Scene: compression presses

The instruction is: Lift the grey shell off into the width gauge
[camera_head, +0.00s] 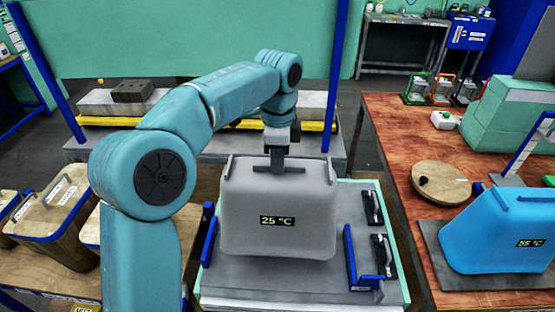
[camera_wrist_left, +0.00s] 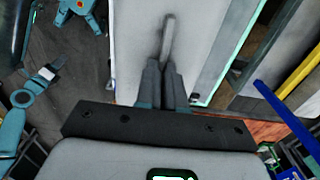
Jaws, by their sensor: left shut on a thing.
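The grey shell (camera_head: 278,215) is a broad box with a "25 °C" display. It hangs or stands upright over a grey plate, between blue uprights (camera_head: 350,257) that may be the width gauge; I cannot tell whether it touches the plate. My left gripper (camera_head: 278,168) is shut on the shell at the middle of its top edge. In the left wrist view, the fingers (camera_wrist_left: 163,85) are together and the grey shell (camera_wrist_left: 90,160) fills the bottom, its display partly cut off. My right gripper is not in view.
A blue shell (camera_head: 505,232) reading "55 °C" stands on a dark mat on the red-brown table (camera_head: 400,140) at right, near a round wooden disc (camera_head: 440,183). Black clamps (camera_head: 383,255) sit right of the grey shell. Wooden bins (camera_head: 45,225) stand at left. A yellow-edged bench (camera_head: 110,122) lies behind.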

